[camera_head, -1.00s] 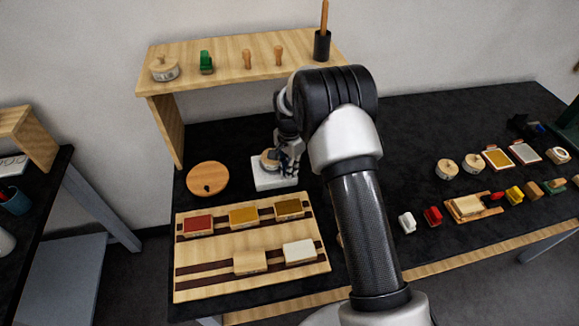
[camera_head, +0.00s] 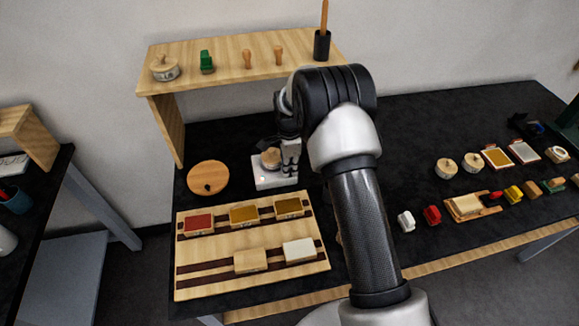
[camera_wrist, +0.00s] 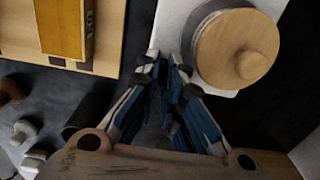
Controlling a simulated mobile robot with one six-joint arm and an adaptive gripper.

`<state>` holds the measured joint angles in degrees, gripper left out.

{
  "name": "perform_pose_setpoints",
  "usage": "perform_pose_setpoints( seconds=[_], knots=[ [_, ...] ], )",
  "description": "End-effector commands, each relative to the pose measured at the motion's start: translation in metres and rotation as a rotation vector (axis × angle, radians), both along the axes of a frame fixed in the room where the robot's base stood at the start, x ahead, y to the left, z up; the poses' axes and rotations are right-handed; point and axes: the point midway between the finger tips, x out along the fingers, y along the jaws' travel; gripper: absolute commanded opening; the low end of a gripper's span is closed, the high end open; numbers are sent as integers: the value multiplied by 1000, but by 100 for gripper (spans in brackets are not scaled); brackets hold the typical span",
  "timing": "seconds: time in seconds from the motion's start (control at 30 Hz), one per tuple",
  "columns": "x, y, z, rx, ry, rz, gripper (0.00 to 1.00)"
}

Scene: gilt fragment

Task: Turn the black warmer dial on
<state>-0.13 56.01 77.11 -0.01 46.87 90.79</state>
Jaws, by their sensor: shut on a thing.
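The warmer (camera_head: 266,184) is a white block on the black table, with a round wood-lidded pot (camera_head: 270,159) on top. A small reddish spot shows on its front left. In the wrist view the warmer's white edge (camera_wrist: 172,22) and the pot lid (camera_wrist: 236,48) are at upper right. My gripper (camera_head: 290,172) is at the warmer's right side, beside the pot. In the wrist view its fingertips (camera_wrist: 166,62) are close together at the warmer's edge, shut on the black dial, which the fingers hide. The dial's angle cannot be told.
A wooden rack (camera_head: 220,275) with several coloured blocks lies just in front of the warmer. A round wooden disc (camera_head: 207,178) lies to its left. A wooden shelf (camera_head: 225,62) stands behind. Several small items lie on the table at right.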

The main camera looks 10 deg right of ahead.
Motion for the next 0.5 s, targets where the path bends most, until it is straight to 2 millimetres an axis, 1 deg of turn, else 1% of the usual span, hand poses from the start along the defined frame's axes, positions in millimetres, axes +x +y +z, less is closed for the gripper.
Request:
perform_pose_setpoints(
  seconds=[0.37,0.4,0.5],
  knots=[
    [0,0,0,0,0,-5,0],
    [0,0,0,0,0,-5,10],
    [0,0,0,0,0,-5,17]
  ],
)
